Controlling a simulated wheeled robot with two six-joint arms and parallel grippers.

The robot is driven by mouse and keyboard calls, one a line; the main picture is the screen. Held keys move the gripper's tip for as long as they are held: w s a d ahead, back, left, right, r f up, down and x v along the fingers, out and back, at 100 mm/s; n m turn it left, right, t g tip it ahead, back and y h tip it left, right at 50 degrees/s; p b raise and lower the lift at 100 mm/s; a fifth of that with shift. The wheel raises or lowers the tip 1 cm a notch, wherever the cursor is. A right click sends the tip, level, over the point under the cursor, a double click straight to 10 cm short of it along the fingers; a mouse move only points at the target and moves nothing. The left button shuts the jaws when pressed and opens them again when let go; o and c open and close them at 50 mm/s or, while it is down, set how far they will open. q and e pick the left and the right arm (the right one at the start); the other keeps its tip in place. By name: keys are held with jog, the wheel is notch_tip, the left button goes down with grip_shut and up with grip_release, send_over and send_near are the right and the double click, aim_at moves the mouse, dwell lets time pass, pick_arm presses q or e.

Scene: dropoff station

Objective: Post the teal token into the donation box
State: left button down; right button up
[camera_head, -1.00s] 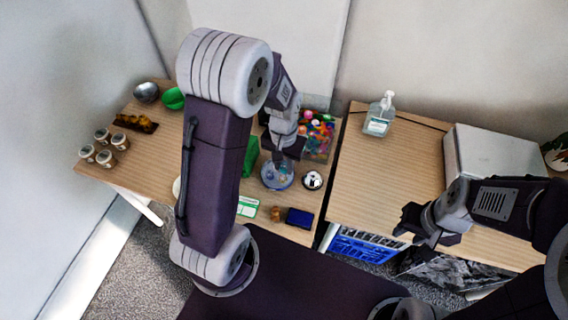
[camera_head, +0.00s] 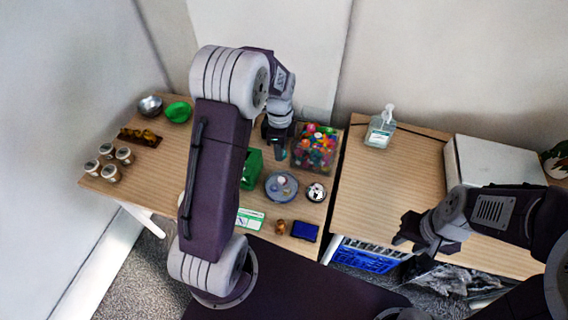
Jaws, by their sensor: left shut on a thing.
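My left gripper (camera_head: 278,150) is shut on the teal token (camera_head: 282,154), a small teal patch at its fingertips. It holds it above the table, between the green box (camera_head: 252,170) and the bin of colourful items. The green box, which looks like the donation box, is partly hidden by my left arm; its slot cannot be made out. A round grey-blue dish (camera_head: 271,194) with small pale pieces sits in front of the gripper. My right gripper (camera_head: 404,232) is at the right, over the front edge of the right table, with nothing visible in it.
A clear bin of colourful items (camera_head: 316,148) stands close right of the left gripper. A small round pot (camera_head: 316,192), green-white card (camera_head: 250,219), brown figure (camera_head: 280,227) and blue pad (camera_head: 305,231) lie in front. A sanitizer bottle (camera_head: 380,132) stands on the right table.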

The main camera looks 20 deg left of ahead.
pick_arm(q)
jog(key=w+a+m+p, duration=0.2)
jog(key=w+a+m, duration=0.1)
jog(key=a, duration=0.6)
jog(key=s+a+f+n+b, duration=0.2)
jog(key=a+f+b, duration=0.1)
jog(key=a+f, duration=0.4)
jog(key=shift+s+f, duration=0.2)
jog(key=shift+f, duration=0.15)
jog(key=shift+a+f, duration=0.1)
jog(key=shift+f, duration=0.1)
jog(key=c, duration=1.1)
grip_release()
jog(key=shift+o, duration=0.2)
